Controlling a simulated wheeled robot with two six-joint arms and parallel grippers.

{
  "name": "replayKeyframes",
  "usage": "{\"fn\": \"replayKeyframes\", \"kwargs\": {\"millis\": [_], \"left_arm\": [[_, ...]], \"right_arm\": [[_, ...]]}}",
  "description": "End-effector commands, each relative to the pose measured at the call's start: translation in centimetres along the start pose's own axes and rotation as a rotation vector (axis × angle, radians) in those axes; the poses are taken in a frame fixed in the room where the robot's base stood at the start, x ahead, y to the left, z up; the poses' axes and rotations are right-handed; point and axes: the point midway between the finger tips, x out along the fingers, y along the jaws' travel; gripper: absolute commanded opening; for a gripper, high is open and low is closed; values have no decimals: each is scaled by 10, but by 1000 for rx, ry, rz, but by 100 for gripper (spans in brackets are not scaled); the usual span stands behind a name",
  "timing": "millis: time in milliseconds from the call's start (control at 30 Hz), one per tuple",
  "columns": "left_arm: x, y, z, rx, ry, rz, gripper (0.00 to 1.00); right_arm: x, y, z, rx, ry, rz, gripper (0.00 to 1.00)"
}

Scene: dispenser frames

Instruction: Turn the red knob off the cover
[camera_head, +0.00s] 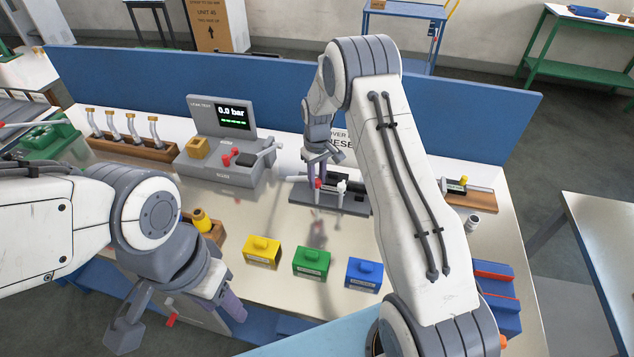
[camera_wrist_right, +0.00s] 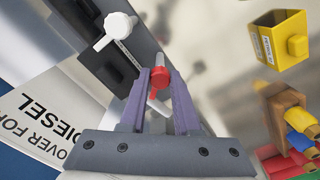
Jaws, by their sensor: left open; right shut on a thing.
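The red knob (camera_head: 318,184) shows at the left part of the dark fixture (camera_head: 352,206), which stands by a cover sign, partly hidden by my arm. My right gripper (camera_head: 319,170) comes down over the knob from above. In the right wrist view, the red knob (camera_wrist_right: 160,78) sits between the two purple fingertips (camera_wrist_right: 160,86), which are shut on it. A white knob (camera_wrist_right: 115,31) stands beside it on the dark fixture. I cannot tell whether the red knob is still seated. My left gripper (camera_head: 228,302) is open at the table's front edge, away from the fixture.
Yellow (camera_head: 262,252), green (camera_head: 312,262) and blue (camera_head: 364,274) boxes stand in front of the fixture. A grey leak tester (camera_head: 220,165) reading 0.0 bar is to the left. A blue panel (camera_head: 270,85) closes the back. The table between tester and boxes is mostly clear.

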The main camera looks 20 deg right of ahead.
Motion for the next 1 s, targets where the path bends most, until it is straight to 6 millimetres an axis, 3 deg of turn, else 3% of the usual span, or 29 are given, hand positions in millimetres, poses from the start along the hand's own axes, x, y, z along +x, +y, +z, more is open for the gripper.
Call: {"fn": "replayKeyframes", "kwargs": {"millis": [600,1000], "left_arm": [[22,-2,1,-1,0,0,50],[26,-2,1,0,0,0,50]], "right_arm": [[0,0,-1,-538,4,1,0],[-1,0,-2,-702,5,2,0]]}}
